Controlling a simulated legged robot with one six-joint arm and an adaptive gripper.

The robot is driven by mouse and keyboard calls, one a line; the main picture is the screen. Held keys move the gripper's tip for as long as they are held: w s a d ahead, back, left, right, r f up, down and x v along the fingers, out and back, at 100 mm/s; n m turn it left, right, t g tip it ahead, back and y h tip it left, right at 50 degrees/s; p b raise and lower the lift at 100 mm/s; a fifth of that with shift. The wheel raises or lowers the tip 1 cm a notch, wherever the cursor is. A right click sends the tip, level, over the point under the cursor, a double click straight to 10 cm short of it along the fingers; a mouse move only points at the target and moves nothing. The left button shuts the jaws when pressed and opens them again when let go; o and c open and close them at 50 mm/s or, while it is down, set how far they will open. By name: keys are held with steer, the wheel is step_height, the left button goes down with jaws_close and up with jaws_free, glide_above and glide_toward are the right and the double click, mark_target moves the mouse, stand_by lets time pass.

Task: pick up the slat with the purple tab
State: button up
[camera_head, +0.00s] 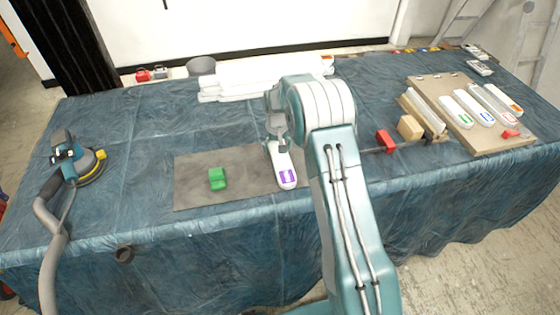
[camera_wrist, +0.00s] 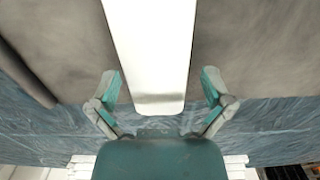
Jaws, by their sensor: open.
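The white slat with the purple tab (camera_head: 281,159) lies on a grey mat (camera_head: 240,186) near the table's front edge, purple end towards me. My gripper (camera_head: 277,136) is over its far end, and my arm hides part of the area beside it. In the wrist view the white slat (camera_wrist: 150,45) runs between the two fingers of my open gripper (camera_wrist: 161,88), with a gap on each side. The purple tab is out of the wrist view. I cannot tell the gripper's exact height over the slat.
A green block (camera_head: 217,179) sits on the mat left of the slat. A sander (camera_head: 78,160) with a hose stands at the far left. White slats (camera_head: 262,72) are stacked behind. A red clamp (camera_head: 385,141) and a board with several tabbed slats (camera_head: 466,112) are on the right.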

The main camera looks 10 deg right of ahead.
steer(key=shift+d+f, duration=0.1)
steer(key=shift+f, duration=0.45)
steer(key=shift+d, duration=0.15)
steer(key=c, duration=1)
steer(key=shift+r, duration=0.1)
steer(key=shift+r, duration=0.25)
step_height(320, 180, up, 2)
steer(key=shift+r, duration=0.1)
steer(key=s+d+r, duration=0.9)
steer(key=s+r, duration=0.1)
steer(key=shift+s, duration=0.2)
